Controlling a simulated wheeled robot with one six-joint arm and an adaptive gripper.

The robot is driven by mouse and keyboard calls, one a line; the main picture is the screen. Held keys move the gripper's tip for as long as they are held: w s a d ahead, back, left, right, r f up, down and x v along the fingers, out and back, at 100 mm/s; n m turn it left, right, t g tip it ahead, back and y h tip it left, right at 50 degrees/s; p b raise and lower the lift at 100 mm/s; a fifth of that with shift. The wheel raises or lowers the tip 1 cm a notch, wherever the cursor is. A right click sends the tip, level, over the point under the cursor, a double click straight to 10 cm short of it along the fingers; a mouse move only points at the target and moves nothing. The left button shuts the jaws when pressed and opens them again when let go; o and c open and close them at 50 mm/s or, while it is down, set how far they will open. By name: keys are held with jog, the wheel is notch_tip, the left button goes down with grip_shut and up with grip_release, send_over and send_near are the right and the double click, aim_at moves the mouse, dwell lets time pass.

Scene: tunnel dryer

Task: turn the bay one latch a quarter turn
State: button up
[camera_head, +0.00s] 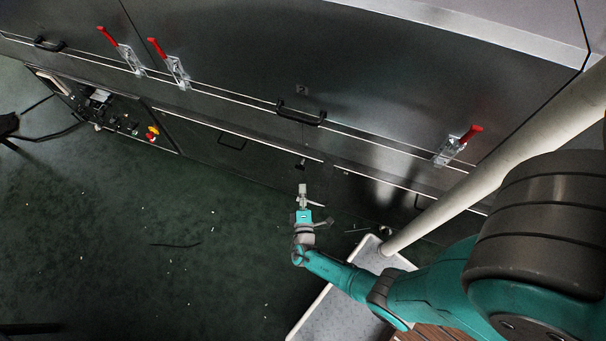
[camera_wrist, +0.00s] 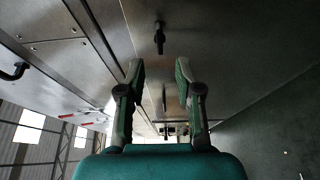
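A small dark latch (camera_head: 300,165) sits on the lower front panel of the dryer, just beyond my gripper (camera_head: 302,188). In the wrist view the latch (camera_wrist: 160,38) sticks out from the metal panel, ahead of the gap between my fingers (camera_wrist: 160,72). The fingers are spread apart with nothing between them, and the latch appears apart from them. I cannot read any label that says which bay this latch belongs to.
Red-handled toggle clamps (camera_head: 175,68) and a black handle (camera_head: 301,114) stick out from the dryer front (camera_head: 240,75). A control panel (camera_head: 105,112) is at left. A pale pipe (camera_head: 500,160) and a light platform (camera_head: 335,318) are near my arm. The green floor at left is mostly clear.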

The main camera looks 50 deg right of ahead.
jog(key=shift+v, duration=1.65)
jog(key=shift+s+d, duration=0.1)
jog(key=s+a+f+m+g+y, duration=0.1)
jog(key=s+a+m+g+y, duration=0.2)
jog(key=s, duration=0.7)
jog(key=s+a+f+g+y, duration=0.15)
jog(key=s+y, duration=0.35)
jog(key=s, duration=0.6)
jog(key=s+a+r+m+t+y, duration=0.15)
jog(key=a+r, duration=0.25)
jog(key=r, duration=0.5)
jog(key=s+a+r+m+t+y, duration=0.1)
jog(key=a+r+y, duration=0.2)
jog(key=r, duration=0.7)
notch_tip(320, 180, up, 22)
jog(key=a+m+t, duration=0.1)
jog(key=m+t, duration=0.2)
jog(key=t, duration=0.1)
jog(key=shift+w+a+t+y, duration=0.2)
jog(key=shift+w+t+y, duration=0.1)
jog(key=shift+t+y, duration=0.15)
